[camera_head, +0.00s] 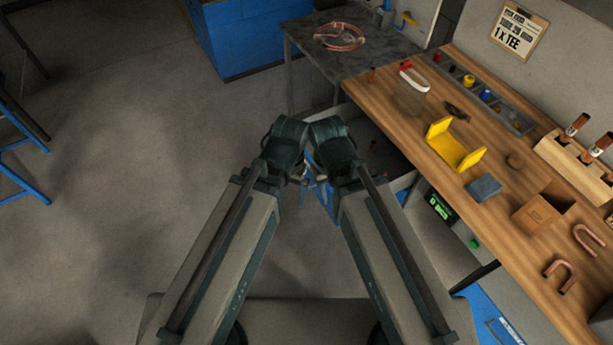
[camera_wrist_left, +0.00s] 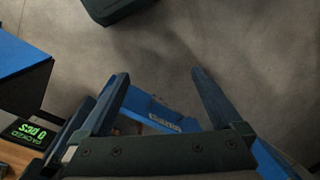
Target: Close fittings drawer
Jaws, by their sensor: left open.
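A blue drawer (camera_head: 328,203) shows partly between my two forearms in the head view, out beyond the bench's front edge. In the left wrist view its blue front (camera_wrist_left: 150,108) with a pale label lies past my fingers, and it appears pulled out. Its inside is mostly hidden. My left gripper (camera_wrist_left: 160,88) is open and empty, its two fingers spread above the drawer front. I cannot tell whether they touch it. In the head view my folded arms hide most of both hands, and my right gripper cannot be made out.
The wooden workbench (camera_head: 530,255) on the right holds a yellow bracket (camera_head: 455,147), copper bends and bins. Under it is a green-lit display (camera_head: 439,208). Another blue drawer front (camera_head: 500,322) is at lower right.

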